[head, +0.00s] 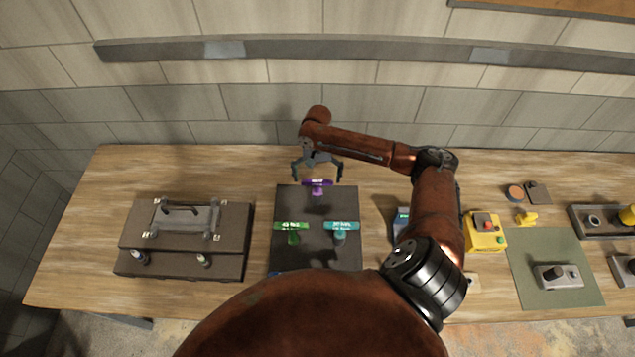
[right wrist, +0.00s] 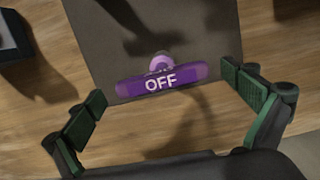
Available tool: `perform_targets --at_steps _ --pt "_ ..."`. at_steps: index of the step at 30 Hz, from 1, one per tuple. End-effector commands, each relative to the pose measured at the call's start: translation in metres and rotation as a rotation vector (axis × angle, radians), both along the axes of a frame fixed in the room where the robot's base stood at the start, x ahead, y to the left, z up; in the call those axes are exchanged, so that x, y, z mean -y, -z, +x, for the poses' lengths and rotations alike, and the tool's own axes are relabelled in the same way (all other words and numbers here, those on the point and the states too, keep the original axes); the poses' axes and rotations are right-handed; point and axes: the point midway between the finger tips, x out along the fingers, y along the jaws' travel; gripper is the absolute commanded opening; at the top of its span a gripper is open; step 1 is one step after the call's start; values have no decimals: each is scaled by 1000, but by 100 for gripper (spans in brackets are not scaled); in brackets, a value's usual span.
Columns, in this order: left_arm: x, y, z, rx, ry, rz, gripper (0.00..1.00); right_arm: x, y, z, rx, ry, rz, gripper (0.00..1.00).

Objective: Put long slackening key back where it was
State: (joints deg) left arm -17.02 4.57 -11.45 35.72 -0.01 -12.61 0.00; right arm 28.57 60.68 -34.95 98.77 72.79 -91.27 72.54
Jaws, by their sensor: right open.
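Three T-shaped keys stand on a dark panel (head: 314,258) on the bench: a purple one (head: 317,184) at its far edge, a green one (head: 291,228) at left and a teal one (head: 341,227) at right. I cannot tell which is the long slackening key. The purple key (right wrist: 161,80) reads OFF in the right wrist view. My right gripper (head: 317,174) is open above the panel's far edge. Its fingers (right wrist: 168,108) are spread on either side of the purple key's bar, with gaps on both sides. My left gripper is not in view.
A dark case (head: 180,255) with a grey latch plate is at left. A yellow box with buttons (head: 485,238), a green mat (head: 550,245) with a grey switch box (head: 558,277), and a dark tray (head: 595,232) are at right. Bare wood lies around the panel.

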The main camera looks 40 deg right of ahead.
Motion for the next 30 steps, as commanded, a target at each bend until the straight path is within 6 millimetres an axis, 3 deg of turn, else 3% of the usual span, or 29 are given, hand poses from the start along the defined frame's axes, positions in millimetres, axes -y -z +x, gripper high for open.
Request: perform_targets --at_steps 9,15,22,30 --pt "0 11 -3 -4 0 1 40 6 -67 8 4 -1 -2 100" --pt "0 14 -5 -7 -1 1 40 8 -93 10 2 0 -1 100" --pt "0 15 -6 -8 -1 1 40 9 -101 10 0 -1 0 100" --pt "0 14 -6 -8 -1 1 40 15 -95 10 1 4 -2 100"
